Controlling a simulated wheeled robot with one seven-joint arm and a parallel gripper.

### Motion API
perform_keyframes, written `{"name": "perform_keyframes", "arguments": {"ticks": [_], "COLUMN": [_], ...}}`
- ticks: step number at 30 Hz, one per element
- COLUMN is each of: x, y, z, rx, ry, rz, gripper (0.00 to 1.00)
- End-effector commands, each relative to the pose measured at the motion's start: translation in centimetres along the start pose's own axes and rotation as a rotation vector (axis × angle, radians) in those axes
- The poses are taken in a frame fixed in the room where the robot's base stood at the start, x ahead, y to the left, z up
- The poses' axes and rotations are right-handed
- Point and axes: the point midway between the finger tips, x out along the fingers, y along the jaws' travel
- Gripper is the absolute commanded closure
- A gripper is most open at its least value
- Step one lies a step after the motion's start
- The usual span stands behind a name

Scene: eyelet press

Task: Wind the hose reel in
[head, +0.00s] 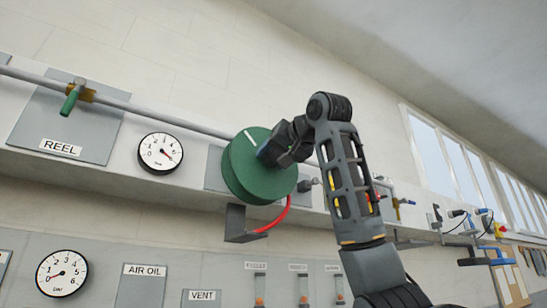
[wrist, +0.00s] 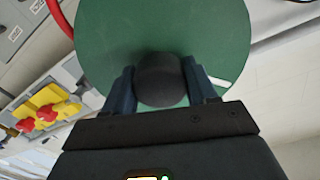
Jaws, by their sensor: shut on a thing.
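The green hose reel (head: 245,180) is mounted on the wall panel in the head view, with a white mark on its face. A red hose (head: 274,219) hangs from its lower edge by a dark bracket. In the wrist view the reel's green disc (wrist: 110,30) fills the upper middle, with the white mark at right. My gripper (wrist: 160,85) is shut on the reel's dark round knob (wrist: 160,80), one finger on each side. In the head view my gripper (head: 268,152) is at the reel's face and partly hides the knob.
A plate labelled REEL (head: 62,148) carries a green-handled valve (head: 72,98) on a pipe at left. Gauges (head: 160,153) sit on the wall. Yellow and red fittings (wrist: 42,110) show left in the wrist view. Valves and fittings line the wall to the right.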

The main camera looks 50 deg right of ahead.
Motion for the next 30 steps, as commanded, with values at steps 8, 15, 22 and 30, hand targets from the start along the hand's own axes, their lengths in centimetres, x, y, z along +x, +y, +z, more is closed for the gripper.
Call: {"name": "perform_keyframes", "arguments": {"ticks": [8,15,22,30], "x": [0.0,0.0,-0.9,-5.3], "y": [0.0,0.0,0.0,0.0], "z": [-0.1,0.0,0.1,0.2], "rx": [-0.001,-0.001,-0.001,-0.002], "ry": [0.002,0.001,0.002,0.004], "rz": [0.001,0.001,0.0,-0.002], "gripper": [0.28,0.18,0.18,0.18]}}
